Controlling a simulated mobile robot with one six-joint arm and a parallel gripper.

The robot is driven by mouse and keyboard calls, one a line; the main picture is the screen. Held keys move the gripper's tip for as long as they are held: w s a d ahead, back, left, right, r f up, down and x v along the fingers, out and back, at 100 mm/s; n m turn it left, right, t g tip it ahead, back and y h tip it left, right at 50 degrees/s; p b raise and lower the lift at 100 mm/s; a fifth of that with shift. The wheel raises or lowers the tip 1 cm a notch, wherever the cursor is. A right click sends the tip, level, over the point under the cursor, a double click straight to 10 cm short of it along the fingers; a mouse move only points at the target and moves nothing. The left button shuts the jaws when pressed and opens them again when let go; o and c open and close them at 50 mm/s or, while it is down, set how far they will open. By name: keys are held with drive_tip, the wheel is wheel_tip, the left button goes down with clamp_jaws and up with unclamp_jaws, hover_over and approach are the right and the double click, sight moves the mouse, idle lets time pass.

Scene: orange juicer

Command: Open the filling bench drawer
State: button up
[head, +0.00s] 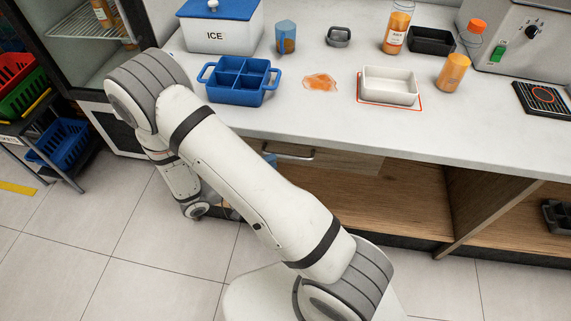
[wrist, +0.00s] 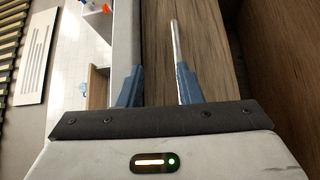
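The filling bench drawer has a wooden front (head: 352,164) under the white worktop, with a metal bar handle (head: 297,154). It looks shut, though my arm hides its left part. In the wrist view the wooden front (wrist: 158,40) fills the middle, and the handle (wrist: 176,42) runs up the picture as a pale bar. My gripper (wrist: 159,68) is open, its two blue fingers apart with wood showing between them. The handle lines up with the right finger's tip; I cannot tell whether they touch. In the head view only a bit of blue finger shows beside the handle.
The worktop (head: 450,125) holds a blue divided caddy (head: 239,94), a white tray (head: 389,88), bottles and an orange spill (head: 320,82). An open wooden shelf (head: 400,205) lies below the drawer. The tiled floor (head: 120,265) at left is mostly clear.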

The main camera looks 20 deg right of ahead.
sight(286, 155)
drive_tip(key=d, duration=0.2)
drive_tip(key=w+d+f+t, duration=0.1)
drive_tip(key=d, duration=0.1)
drive_tip(key=w+d+f+t, duration=0.1)
drive_tip(key=d, duration=0.1)
drive_tip(key=shift+w+d+n, duration=0.2)
drive_tip(key=shift+w+n, duration=0.05)
drive_tip(key=shift+n, duration=0.05)
drive_tip(key=shift+c, duration=0.3)
clamp_jaws()
idle(0.3)
